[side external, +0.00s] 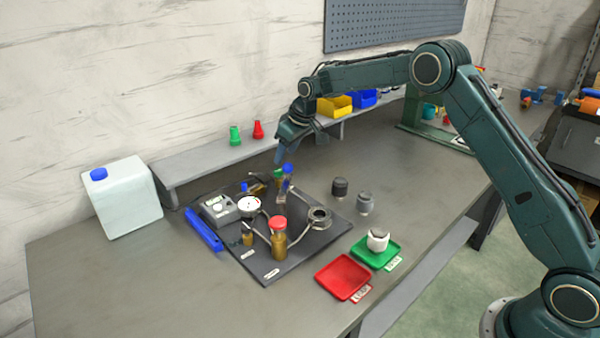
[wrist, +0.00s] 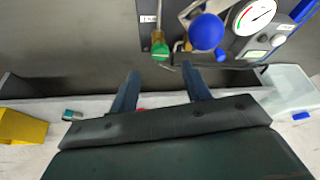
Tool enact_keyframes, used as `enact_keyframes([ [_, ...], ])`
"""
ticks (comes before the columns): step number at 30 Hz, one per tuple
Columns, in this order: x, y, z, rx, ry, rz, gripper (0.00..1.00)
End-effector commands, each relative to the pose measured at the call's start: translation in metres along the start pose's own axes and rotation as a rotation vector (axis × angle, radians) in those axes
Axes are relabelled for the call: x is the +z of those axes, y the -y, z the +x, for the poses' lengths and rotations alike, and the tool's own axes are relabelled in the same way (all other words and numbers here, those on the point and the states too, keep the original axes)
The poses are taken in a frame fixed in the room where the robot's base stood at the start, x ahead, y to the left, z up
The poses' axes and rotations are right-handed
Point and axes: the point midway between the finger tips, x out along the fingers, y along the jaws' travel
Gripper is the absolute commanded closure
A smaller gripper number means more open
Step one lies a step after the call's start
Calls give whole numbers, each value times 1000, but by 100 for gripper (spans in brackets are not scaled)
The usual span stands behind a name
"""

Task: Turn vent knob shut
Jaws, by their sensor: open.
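The dark board (side external: 262,266) on the bench carries a valve assembly with several coloured knobs. A red-topped brass valve (side external: 278,228) stands at its front, and a blue knob (side external: 287,169) at the back. In the wrist view a green knob (wrist: 160,51) on a brass stem sits beside a small label, with a large blue ball (wrist: 207,31) to its right. I cannot tell which one is the vent knob. My gripper (wrist: 160,71) is open and empty, its fingertips near the green knob and apart from it. In the side view it hangs above the board's back edge.
A white gauge (side external: 249,205) and grey box stand on the board's left. A white jug (side external: 124,200) is far left. A shelf (side external: 200,160) with green and red cones runs behind. Red (side external: 343,277) and green (side external: 384,262) trays lie front right.

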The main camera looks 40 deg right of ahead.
Motion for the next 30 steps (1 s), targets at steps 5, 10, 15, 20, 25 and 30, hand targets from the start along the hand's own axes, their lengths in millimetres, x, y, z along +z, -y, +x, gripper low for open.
enact_keyframes([
  [5, 0, 0, 28, 0, 2, 0, 52],
  [10, 0, 0, 47, 0, 1, 0, 52],
  [15, 0, 0, 58, 0, 0, 0, 52],
  [20, 0, 0, 63, 0, 0, 0, 52],
  [25, 0, 0, 63, 0, 0, 0, 52],
  [30, 0, 0, 62, 0, 0, 0, 72],
])
